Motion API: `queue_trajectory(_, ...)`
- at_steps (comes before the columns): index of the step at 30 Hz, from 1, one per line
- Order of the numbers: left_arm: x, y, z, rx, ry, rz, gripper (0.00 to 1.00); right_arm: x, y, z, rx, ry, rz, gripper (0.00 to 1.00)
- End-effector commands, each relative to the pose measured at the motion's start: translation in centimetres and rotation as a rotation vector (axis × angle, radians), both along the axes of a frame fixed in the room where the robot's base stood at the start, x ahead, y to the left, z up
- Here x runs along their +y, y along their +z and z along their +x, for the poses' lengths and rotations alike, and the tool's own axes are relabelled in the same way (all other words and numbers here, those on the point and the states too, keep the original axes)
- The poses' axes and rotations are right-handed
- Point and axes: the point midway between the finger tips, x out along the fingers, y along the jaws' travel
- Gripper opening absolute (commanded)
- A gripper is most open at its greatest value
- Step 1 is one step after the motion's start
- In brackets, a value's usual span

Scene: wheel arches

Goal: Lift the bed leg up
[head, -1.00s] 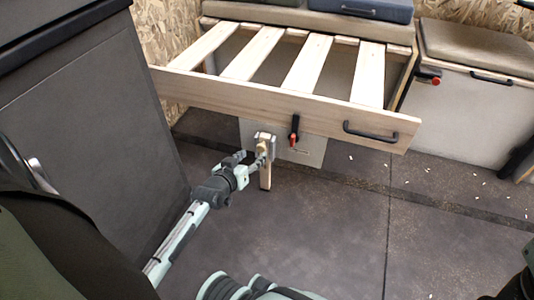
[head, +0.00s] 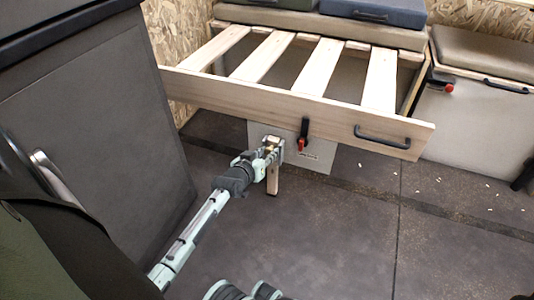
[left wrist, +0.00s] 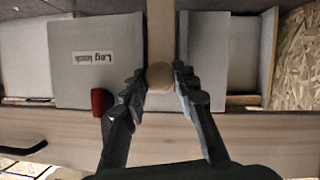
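The bed leg (head: 272,180) is a light wooden post that hangs upright below the front board (head: 230,98) of the slatted bed frame, its foot at the floor. In the left wrist view the leg (left wrist: 160,35) runs between the two dark fingers, with a round wooden knob (left wrist: 160,75) in front. My left gripper (head: 271,152) is at the upper part of the leg, under the board. In the left wrist view its fingers (left wrist: 161,80) close in on both sides of the knob and appear to touch it.
A black latch with a red tip (head: 301,145) hangs right of the leg, before a grey panel (head: 318,158) with a small label. A black handle (head: 382,136) is on the board. A dark cabinet (head: 95,120) stands left; the floor (head: 330,230) in front is mostly clear.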

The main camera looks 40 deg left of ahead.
Motion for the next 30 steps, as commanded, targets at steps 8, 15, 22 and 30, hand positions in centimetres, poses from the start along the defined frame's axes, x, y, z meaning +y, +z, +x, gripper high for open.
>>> queue_trajectory(8,0.0,0.0,0.0,0.0,0.001,0.0,0.0,0.0,0.0,0.0,0.0,0.0,0.0,0.32)
queue_trajectory(15,0.1,0.3,0.0,0.0,0.001,0.0,0.0,0.0,0.3,-0.1,-0.002,0.0,0.001,0.32)
queue_trajectory(22,0.0,2.0,0.0,0.0,0.0,0.0,0.0,-0.4,0.2,-0.3,0.044,0.002,0.04,0.32)
queue_trajectory(30,0.0,4.6,0.0,0.001,0.0,0.0,0.0,-0.7,0.2,-0.5,0.132,-0.004,0.078,0.32)
